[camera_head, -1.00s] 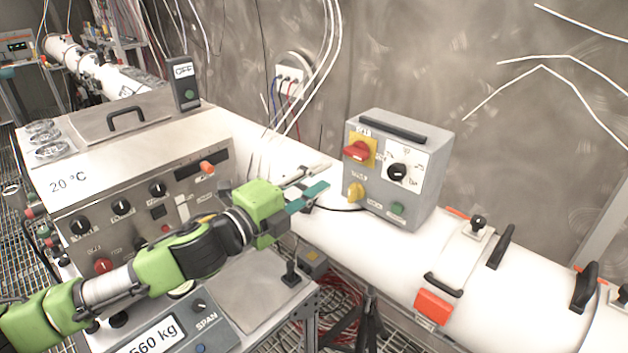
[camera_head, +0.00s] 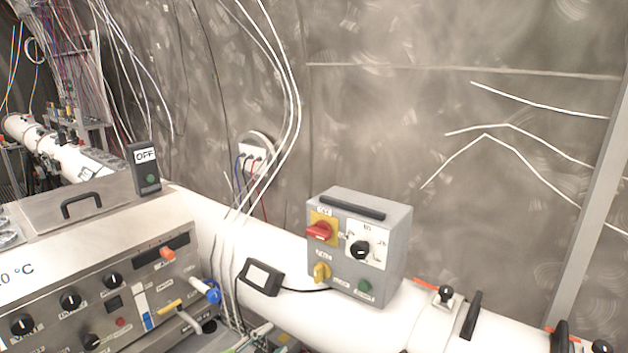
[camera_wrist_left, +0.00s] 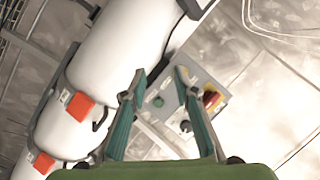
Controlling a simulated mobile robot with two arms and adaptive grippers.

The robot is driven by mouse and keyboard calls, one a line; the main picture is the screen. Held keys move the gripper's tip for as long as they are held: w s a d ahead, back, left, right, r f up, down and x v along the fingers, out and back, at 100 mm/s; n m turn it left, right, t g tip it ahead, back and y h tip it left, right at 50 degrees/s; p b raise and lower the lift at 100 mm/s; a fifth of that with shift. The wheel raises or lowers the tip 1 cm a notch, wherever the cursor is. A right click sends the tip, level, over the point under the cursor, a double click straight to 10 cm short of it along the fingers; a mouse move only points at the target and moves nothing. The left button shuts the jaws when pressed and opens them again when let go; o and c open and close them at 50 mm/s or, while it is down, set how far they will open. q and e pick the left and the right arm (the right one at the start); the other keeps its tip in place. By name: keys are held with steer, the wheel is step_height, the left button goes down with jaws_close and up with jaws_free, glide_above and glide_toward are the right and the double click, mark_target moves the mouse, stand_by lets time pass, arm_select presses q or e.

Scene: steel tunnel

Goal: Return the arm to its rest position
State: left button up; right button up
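My left gripper (camera_head: 268,333) shows only by its fingertips at the bottom edge of the head view, low in front of the white pipe. The rest of that arm is out of the picture. In the left wrist view the two green fingers of my left gripper (camera_wrist_left: 160,76) stand apart with nothing between them. The grey control box (camera_head: 357,245) with red, yellow and green controls lies beyond the fingers in that view, partly hidden by one finger. My right gripper is in neither view.
The grey box stands on the white pipe (camera_head: 262,240), beside a small black-framed display (camera_head: 262,277). A steel panel with knobs (camera_head: 100,290) fills the lower left, with an OFF switch box (camera_head: 146,168) behind it. Cables hang along the wall.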

arm_select(q)
steer(key=s+a+f+n+g+y, duration=0.2)
steer(key=s+a+f+n+g, duration=0.35)
steer(key=s+f, duration=0.6)
steer(key=s+a+f+n+g+y, duration=0.35)
steer(key=s+a+f+n, duration=0.45)
steer(key=s, duration=0.7)
steer(key=s+d+f+m+g+b, duration=0.1)
steer(key=s+f+b, duration=0.15)
steer(key=f, duration=1.45)
steer(key=s+d+f+m+g+b, duration=0.1)
steer(key=f+b, duration=0.2)
steer(key=f, duration=1.4)
steer(key=s+a+f+g+b, duration=0.1)
steer(key=s+a+f+b, duration=0.2)
steer(key=s+f, duration=1.3)
step_height(320, 180, down, 2)
steer(key=shift+f, duration=0.2)
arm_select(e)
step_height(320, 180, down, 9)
arm_select(q)
steer(key=shift+h, duration=0.25)
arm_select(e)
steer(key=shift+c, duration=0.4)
